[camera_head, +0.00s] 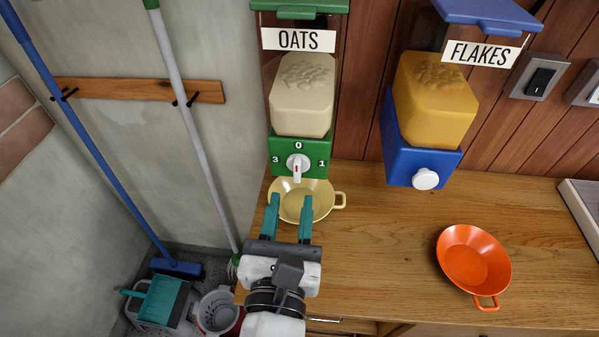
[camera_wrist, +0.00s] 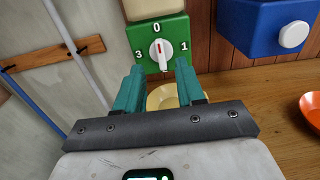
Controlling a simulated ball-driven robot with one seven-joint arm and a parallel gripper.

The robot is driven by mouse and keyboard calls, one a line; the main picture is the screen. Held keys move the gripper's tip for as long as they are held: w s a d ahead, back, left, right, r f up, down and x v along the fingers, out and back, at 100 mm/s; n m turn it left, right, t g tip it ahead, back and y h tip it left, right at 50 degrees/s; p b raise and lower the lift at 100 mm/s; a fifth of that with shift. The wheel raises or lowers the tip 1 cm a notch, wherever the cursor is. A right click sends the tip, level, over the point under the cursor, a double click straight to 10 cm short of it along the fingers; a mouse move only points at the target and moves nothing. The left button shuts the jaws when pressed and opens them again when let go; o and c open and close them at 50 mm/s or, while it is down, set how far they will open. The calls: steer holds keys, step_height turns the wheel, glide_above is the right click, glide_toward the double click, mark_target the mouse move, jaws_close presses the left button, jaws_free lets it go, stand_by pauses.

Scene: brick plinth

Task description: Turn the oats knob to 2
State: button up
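The oats dispenser (camera_head: 302,95) has a green base with a white knob (camera_head: 298,164) bearing a red mark. The digits 3, 0 and 1 show at its left, top and right; no 2 is visible. In the wrist view the knob (camera_wrist: 161,51) stands nearly upright, its red mark on the upper part toward 0. My gripper (camera_head: 289,200) is open and empty, its teal fingers apart just below the knob in the picture. In the wrist view my gripper (camera_wrist: 160,68) has the knob between and slightly beyond its fingertips; I see no contact.
A yellow pan (camera_head: 323,192) sits under the oats dispenser, partly behind my fingers. To the right are the blue flakes dispenser (camera_head: 424,160) and an orange pan (camera_head: 474,260) on the wooden counter (camera_head: 390,250). A grey-handled pole (camera_head: 190,110) leans at the left wall.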

mark_target(296, 170)
steer(key=w, duration=0.6)
steer(key=shift+w+d, duration=0.1)
steer(key=shift+w, duration=0.3)
steer(key=shift+c, duration=0.4)
jaws_close()
